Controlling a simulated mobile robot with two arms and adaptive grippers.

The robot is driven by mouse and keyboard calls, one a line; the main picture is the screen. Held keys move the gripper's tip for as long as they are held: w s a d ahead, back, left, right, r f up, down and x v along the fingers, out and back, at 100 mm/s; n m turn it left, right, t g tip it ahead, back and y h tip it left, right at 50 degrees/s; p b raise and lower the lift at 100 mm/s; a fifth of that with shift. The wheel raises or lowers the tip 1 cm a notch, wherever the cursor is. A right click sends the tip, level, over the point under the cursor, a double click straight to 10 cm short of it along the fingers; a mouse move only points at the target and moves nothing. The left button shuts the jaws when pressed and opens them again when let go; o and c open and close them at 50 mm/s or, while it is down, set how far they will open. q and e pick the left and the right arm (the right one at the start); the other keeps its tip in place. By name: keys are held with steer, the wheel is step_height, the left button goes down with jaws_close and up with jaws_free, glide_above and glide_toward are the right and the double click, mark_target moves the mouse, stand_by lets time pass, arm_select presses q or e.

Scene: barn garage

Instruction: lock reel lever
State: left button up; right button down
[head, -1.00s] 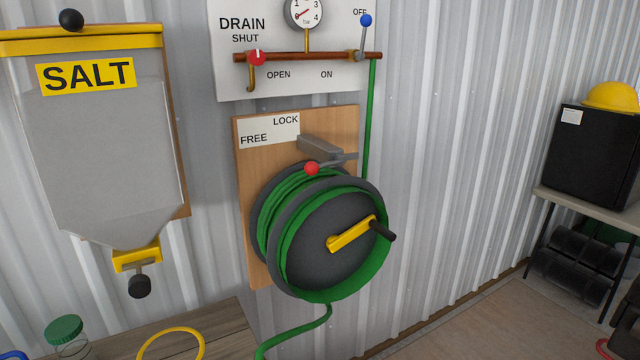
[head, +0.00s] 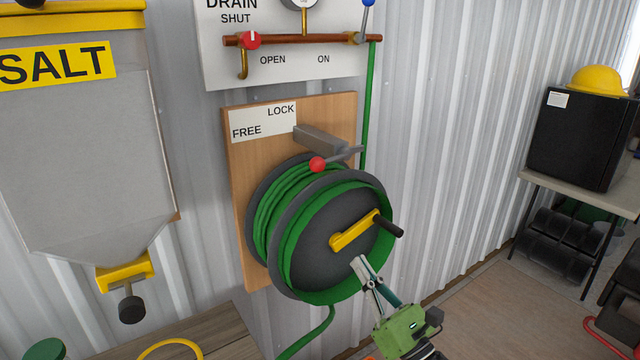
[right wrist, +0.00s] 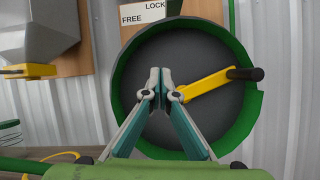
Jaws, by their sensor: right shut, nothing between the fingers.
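The reel (head: 325,243) with green hose is mounted on a wooden board (head: 240,150) on the corrugated wall. Its lever has a red ball knob (head: 318,164) on a grey arm just above the drum, below the FREE and LOCK label (head: 263,124). The yellow crank (head: 355,232) with a black handle is on the reel's face. My right gripper (head: 358,262) is shut and empty in front of the lower part of the reel face; the right wrist view also shows its fingers (right wrist: 160,75) together before the grey disc. The lever knob does not show there. My left gripper is not in view.
A salt hopper (head: 80,150) hangs at the left above a wooden bench (head: 205,330). The drain panel (head: 290,75) with pipe and valves is above the reel. A black cabinet (head: 570,140) with a yellow helmet stands on a table at the right.

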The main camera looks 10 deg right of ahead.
mark_target(332, 161)
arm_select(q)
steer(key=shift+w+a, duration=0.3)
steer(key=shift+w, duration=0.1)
arm_select(e)
step_height(332, 161, up, 6)
steer(key=s+a+n+y, duration=0.1)
steer(key=n+y, duration=0.1)
steer(key=n, duration=0.3)
steer(key=shift+s+a+r+n+y, duration=0.15)
steer(key=shift+s+r+n+y, duration=0.15)
steer(key=shift+y, duration=0.1)
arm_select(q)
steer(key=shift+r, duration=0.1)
arm_select(e)
steer(key=shift+w, duration=0.1)
arm_select(q)
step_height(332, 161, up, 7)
steer(key=p, duration=0.7)
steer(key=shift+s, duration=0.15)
arm_select(e)
steer(key=s+r+x, duration=0.1)
steer(key=r+x, duration=0.1)
steer(key=x, duration=1)
steer(key=shift+r, duration=0.4)
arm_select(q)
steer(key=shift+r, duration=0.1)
